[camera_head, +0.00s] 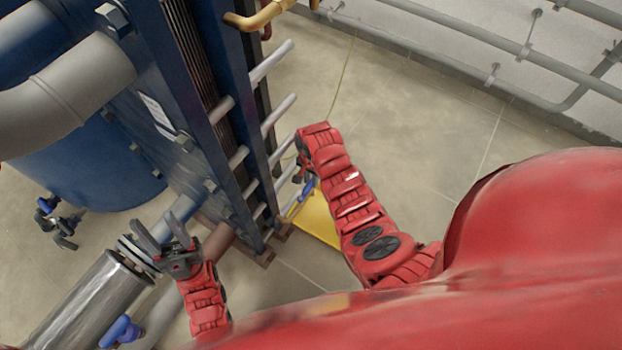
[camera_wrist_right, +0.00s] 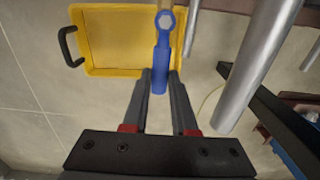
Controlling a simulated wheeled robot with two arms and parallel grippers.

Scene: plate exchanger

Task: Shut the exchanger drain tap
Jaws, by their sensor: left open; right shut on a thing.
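The drain tap's blue lever handle (camera_wrist_right: 160,72) is in the middle of the right wrist view, with a hexagonal end at its top. It hangs above the yellow tray. My right gripper (camera_wrist_right: 160,76) is shut on this handle, one finger on each side. In the head view the blue handle (camera_head: 306,189) shows small beside the exchanger's foot, and my right gripper there is mostly hidden by its arm. My left gripper (camera_head: 153,222) is open and empty, in front of the steel pipe's flange at the lower left. The tap's body is mostly hidden.
The yellow tray (camera_head: 321,222) lies on the floor beside the blue plate exchanger (camera_head: 180,130). Grey tie rods (camera_wrist_right: 258,65) stand close to the right gripper. Another blue handle (camera_head: 120,332) is at the lower left. The floor on the right is clear up to the wall pipes.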

